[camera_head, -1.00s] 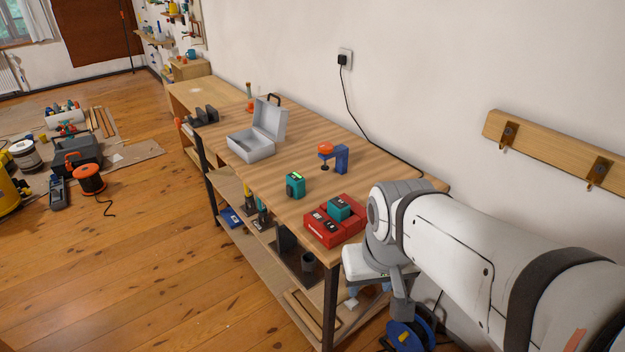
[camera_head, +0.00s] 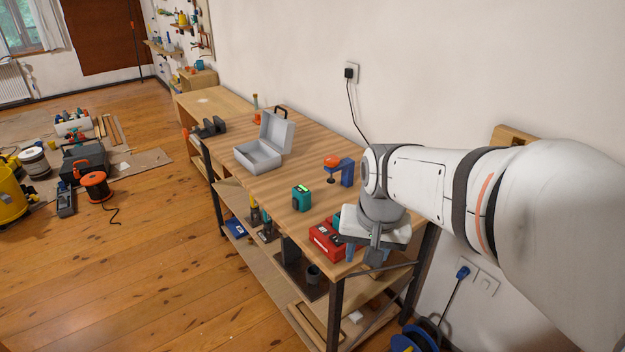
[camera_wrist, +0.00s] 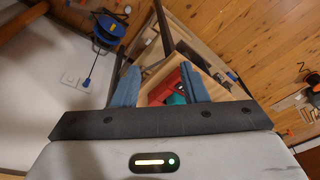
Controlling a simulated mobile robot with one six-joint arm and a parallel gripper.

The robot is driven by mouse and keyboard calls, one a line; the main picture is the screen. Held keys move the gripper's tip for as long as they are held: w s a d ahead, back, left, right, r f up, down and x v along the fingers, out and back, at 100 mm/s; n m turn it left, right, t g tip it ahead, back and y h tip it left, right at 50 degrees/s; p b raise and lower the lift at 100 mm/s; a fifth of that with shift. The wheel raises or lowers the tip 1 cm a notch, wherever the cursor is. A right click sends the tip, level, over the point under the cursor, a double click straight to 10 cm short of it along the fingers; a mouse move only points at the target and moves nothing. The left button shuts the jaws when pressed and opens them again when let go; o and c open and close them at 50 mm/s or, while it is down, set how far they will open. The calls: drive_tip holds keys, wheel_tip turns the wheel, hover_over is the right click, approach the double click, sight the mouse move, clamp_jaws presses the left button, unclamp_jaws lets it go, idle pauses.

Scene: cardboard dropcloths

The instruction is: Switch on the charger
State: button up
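The red charger (camera_head: 325,241) sits on the near end of the workbench, partly hidden behind my gripper in the head view. A teal battery is seated on it, mostly covered by my wrist. In the wrist view the red charger (camera_wrist: 164,88) and its teal battery (camera_wrist: 177,99) show between and beyond my fingers. My gripper (camera_wrist: 158,68) is open and empty, its two blue fingers well apart. In the head view my gripper (camera_head: 366,256) hangs over the charger's right side; I cannot tell if it touches. The charger's switch cannot be made out.
A second teal battery with a green light (camera_head: 302,199) stands left of the charger. Behind are an orange and blue clamp (camera_head: 344,172) and an open grey metal box (camera_head: 262,152). A black cord runs down from the wall socket (camera_head: 351,73). Bare benchtop (camera_head: 270,185) lies further left.

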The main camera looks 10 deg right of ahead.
drive_tip(key=w+m, duration=0.1)
drive_tip(key=w, duration=0.3)
drive_tip(key=w+m+p, duration=0.1)
drive_tip(key=w, duration=0.2)
drive_tip(key=w+m, duration=0.2)
drive_tip(key=w, duration=0.2)
drive_tip(key=shift+w+r, duration=0.25)
drive_tip(key=shift+w, duration=0.05)
drive_tip(key=c, duration=0.6)
drive_tip(key=w+f+m, duration=0.1)
drive_tip(key=w, duration=0.2)
drive_tip(key=w+f+m+p, duration=0.1)
drive_tip(key=w+m, duration=0.1)
drive_tip(key=w, duration=0.1)
drive_tip(key=w+f+m, duration=0.1)
drive_tip(key=w, duration=0.3)
drive_tip(key=shift+d+g+y, duration=0.2)
drive_tip(key=shift+g+y, duration=0.1)
drive_tip(key=shift+g, duration=0.1)
clamp_jaws()
drive_tip(key=shift+w+f+m, duration=0.25)
drive_tip(key=shift+w+m, duration=0.15)
drive_tip(key=shift+w, duration=0.2)
